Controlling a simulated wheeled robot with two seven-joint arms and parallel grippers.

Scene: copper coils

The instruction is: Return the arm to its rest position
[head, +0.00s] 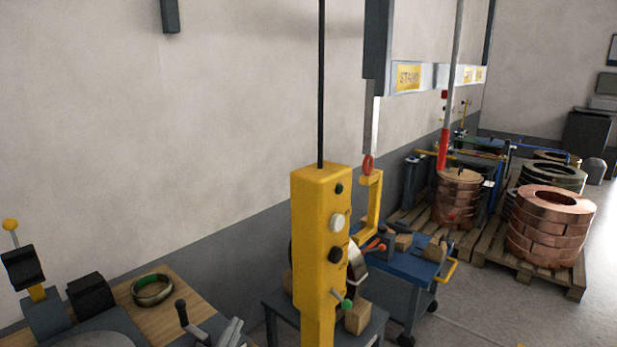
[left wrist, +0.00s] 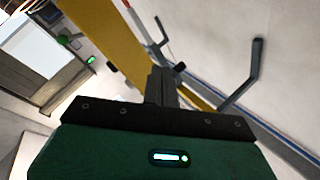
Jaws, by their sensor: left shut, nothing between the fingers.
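My left gripper (left wrist: 161,88) shows in the left wrist view, with its dark fingers together and nothing held between them. Its green body fills the bottom of that view. A yellow beam passes behind the fingers there, and no contact can be made out. In the head view I cannot pick out my left gripper with certainty among the grey parts at the bottom edge. My right gripper is in neither view.
A yellow control box (head: 321,240) hangs on a black rod at the centre. A wooden bench (head: 190,296) with a metal ring (head: 153,290) is at lower left. A blue cart (head: 415,268) stands behind the box. Copper coils (head: 550,230) sit on pallets at right.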

